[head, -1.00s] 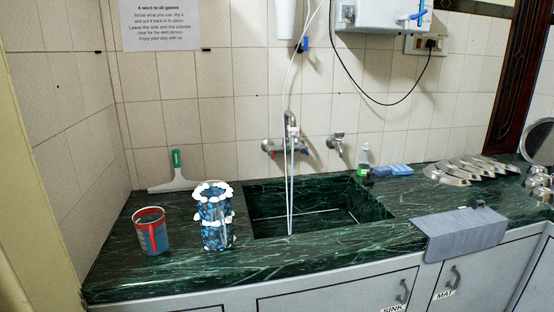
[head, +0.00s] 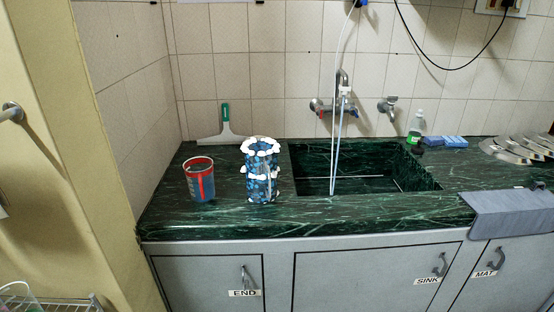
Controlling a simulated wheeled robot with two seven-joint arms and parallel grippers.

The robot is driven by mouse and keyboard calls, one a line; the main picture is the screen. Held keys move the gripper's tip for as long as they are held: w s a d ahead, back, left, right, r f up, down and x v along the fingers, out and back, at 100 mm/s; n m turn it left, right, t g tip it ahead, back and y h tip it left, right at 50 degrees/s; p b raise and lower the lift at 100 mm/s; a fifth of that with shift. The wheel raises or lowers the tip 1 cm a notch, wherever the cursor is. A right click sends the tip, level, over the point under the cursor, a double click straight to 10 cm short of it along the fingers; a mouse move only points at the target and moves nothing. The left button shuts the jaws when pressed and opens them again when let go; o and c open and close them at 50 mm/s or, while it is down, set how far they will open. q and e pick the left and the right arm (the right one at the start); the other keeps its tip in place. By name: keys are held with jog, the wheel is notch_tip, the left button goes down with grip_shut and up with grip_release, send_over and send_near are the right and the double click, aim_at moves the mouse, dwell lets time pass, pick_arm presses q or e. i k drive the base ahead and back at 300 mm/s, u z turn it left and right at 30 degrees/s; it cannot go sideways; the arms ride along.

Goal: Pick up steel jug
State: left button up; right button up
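No vessel in view is plainly a bare steel jug. A blue and white patterned cylindrical container (head: 261,172) stands upright on the green marble counter, left of the sink. A blue-grey cup or jug with a red rim and red stripe (head: 200,180) stands upright to its left, apart from it. I cannot tell whether either is the steel jug. Neither of my grippers shows in the head view.
The sunken sink (head: 365,168) has a tap (head: 343,88) with thin hoses hanging into it. A squeegee (head: 223,128) leans at the wall. A green bottle (head: 416,127), blue sponges (head: 446,141) and several steel plates (head: 517,148) are at the right. A grey mat (head: 510,212) hangs over the front edge.

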aim_at(261, 168)
jog(key=z, duration=1.1)
jog(key=i, duration=0.4)
jog(key=u, duration=0.95)
